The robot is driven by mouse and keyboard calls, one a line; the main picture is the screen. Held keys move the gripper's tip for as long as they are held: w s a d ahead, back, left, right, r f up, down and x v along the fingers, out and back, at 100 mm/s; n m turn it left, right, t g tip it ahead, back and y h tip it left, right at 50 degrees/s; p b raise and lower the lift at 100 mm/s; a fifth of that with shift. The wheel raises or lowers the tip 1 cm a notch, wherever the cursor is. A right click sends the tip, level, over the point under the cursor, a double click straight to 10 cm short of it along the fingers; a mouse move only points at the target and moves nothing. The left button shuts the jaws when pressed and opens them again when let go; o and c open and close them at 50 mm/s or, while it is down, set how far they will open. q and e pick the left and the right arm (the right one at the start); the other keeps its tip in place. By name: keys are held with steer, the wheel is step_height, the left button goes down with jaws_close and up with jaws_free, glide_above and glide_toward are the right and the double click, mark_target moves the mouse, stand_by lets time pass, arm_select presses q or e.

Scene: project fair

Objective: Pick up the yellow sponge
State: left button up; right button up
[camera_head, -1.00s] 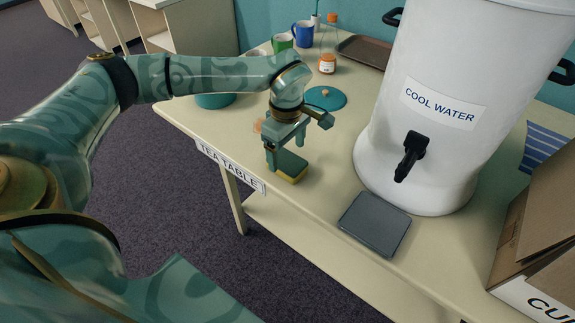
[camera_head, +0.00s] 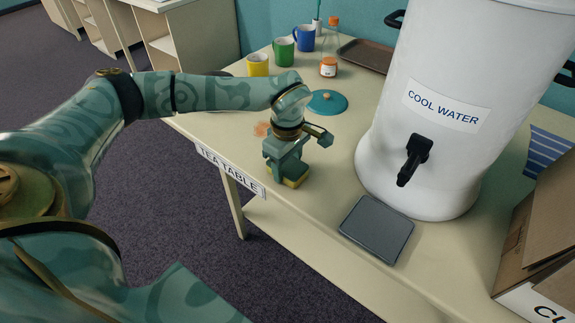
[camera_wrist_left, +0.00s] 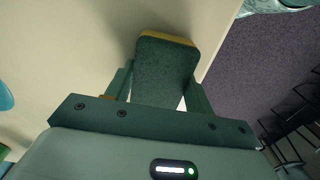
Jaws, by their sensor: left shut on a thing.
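The yellow sponge (camera_head: 297,182) has a dark green scouring face and lies near the front edge of the tea table (camera_head: 225,125). In the head view my left gripper (camera_head: 284,173) is right over it, fingers pointing down, and hides most of it. In the left wrist view the sponge (camera_wrist_left: 165,72) shows its green face, with a yellow strip along the far end, between the fingers of my left gripper (camera_wrist_left: 158,90). The gripper is shut on the sponge. I cannot tell whether the sponge still touches the table. My right gripper is not in view.
A white water urn (camera_head: 425,110) with a black tap stands to the right, a dark grey flat tray (camera_head: 377,229) before it. A teal lid (camera_head: 327,102), an orange-capped bottle (camera_head: 328,67) and yellow (camera_head: 258,64), green (camera_head: 284,52) and blue (camera_head: 304,37) mugs stand behind.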

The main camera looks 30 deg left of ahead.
mark_target(288, 164)
arm_select(q)
step_height(288, 164, up, 4)
steer(key=shift+f+p, duration=0.25)
steer(key=shift+p, duration=0.35)
steer(key=s+a+r+p, duration=0.3)
steer(key=s+r, duration=0.6)
steer(key=s, duration=0.4)
steer(key=shift+s+r, duration=0.25)
steer(key=shift+s, duration=0.1)
steer(key=shift+a, duration=0.1)
steer(key=shift+o, duration=1.1)
steer(key=shift+c, duration=0.5)
